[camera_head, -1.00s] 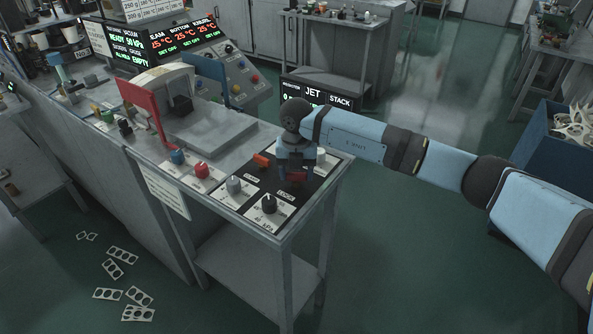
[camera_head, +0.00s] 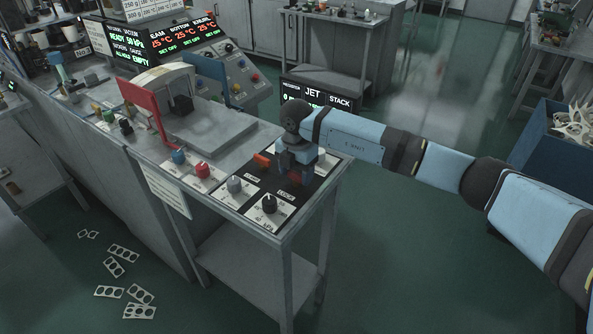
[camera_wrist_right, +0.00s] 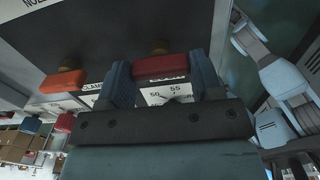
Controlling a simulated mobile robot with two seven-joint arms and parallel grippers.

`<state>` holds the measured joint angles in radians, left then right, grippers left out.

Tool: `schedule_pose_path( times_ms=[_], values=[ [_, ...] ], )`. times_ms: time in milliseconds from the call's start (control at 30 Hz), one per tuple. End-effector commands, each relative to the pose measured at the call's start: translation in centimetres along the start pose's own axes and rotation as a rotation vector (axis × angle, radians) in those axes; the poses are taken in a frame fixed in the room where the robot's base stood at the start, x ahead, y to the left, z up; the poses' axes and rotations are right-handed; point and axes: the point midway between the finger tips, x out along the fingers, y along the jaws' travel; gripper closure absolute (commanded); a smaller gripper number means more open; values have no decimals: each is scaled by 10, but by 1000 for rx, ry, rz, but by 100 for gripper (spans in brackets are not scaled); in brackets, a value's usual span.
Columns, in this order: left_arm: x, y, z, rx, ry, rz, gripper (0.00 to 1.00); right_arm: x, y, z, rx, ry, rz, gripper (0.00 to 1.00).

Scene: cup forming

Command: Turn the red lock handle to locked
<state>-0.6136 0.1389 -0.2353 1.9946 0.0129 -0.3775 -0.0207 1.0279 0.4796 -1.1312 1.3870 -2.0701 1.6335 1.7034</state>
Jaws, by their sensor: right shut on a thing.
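My right gripper (camera_head: 292,170) points down over the black panel at the right end of the bench. It is shut on the red lock handle (camera_wrist_right: 160,66), which sits between the two blue-grey fingers in the right wrist view. In the head view a bit of the red handle (camera_head: 295,177) shows at the fingertips. The label beside it is partly hidden by the gripper, and I cannot read the lock position. My left gripper is not in view.
A second, orange handle (camera_head: 262,160) stands close to the left of the gripper, apart from it. Black (camera_head: 269,203), grey (camera_head: 234,184) and red (camera_head: 202,170) knobs line the bench's front edge. A raised red lever (camera_head: 146,108) stands farther left.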

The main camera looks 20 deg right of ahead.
Motion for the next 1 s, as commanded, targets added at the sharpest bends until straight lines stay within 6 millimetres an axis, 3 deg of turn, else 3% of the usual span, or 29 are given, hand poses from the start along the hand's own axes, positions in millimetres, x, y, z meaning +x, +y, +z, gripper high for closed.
schedule_pose_path(
  times_ms=[367, 400, 500, 833, 1000],
  values=[
    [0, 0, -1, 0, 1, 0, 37, -1, 0, 1, 7, -1, 2, 64],
    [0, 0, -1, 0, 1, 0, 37, -1, 0, 1, 7, -1, 2, 38],
    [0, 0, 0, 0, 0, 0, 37, -1, 0, 1, 7, -1, 2, 15],
    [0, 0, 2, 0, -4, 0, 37, -3, 0, 0, 5, 0, 1, 15],
    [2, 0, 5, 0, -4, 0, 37, -25, 1, 0, 3, -1, 4, 15]
  ],
)
